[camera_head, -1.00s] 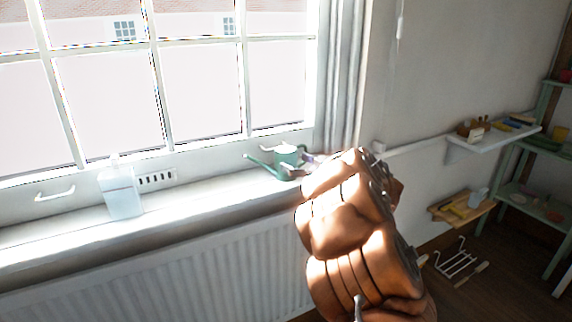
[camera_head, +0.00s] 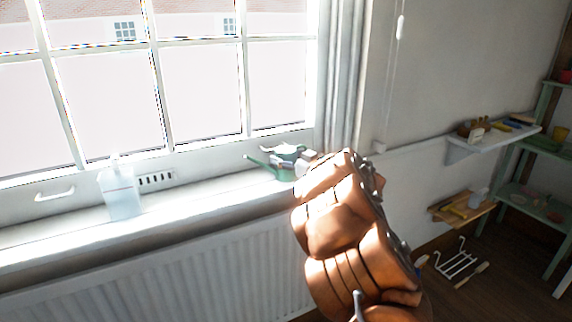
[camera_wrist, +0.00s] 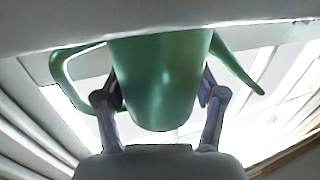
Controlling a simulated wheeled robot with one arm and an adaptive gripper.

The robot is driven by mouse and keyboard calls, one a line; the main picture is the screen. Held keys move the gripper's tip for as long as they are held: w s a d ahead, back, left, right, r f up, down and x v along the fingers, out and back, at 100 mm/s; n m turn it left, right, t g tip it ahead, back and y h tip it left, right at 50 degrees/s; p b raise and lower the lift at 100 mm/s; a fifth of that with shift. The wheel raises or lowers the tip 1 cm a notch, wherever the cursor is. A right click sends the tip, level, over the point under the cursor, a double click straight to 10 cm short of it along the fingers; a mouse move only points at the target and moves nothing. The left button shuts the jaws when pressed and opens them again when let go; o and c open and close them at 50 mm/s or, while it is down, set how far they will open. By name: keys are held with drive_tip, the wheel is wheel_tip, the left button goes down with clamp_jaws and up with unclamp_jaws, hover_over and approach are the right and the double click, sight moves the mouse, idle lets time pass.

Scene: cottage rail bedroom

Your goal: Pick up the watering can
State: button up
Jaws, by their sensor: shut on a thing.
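The green watering can (camera_head: 284,162) is on the white windowsill at its right end, close to the window's right side. Its spout points left in the head view. In the wrist view the can (camera_wrist: 160,80) fills the middle, with a looped handle at the left and a spout at the right. My gripper (camera_wrist: 161,95) has a finger on each side of the can's body and is shut on it. In the head view my gripper (camera_head: 307,160) is at the can's right side, partly hidden by my arm. I cannot tell whether the can's base touches the sill.
A clear bottle (camera_head: 121,190) stands on the windowsill (camera_head: 190,195) to the left. A white radiator (camera_head: 200,268) is below the sill. A wall shelf (camera_head: 490,135) with small items and a green rack (camera_head: 540,150) are at the right. The sill between bottle and can is clear.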

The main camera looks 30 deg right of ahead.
drive_tip(key=c, duration=0.5)
drive_tip(key=shift+r, duration=0.1)
wheel_tip(320, 180, up, 18)
drive_tip(key=p, duration=0.2)
drive_tip(key=shift+p, duration=0.3)
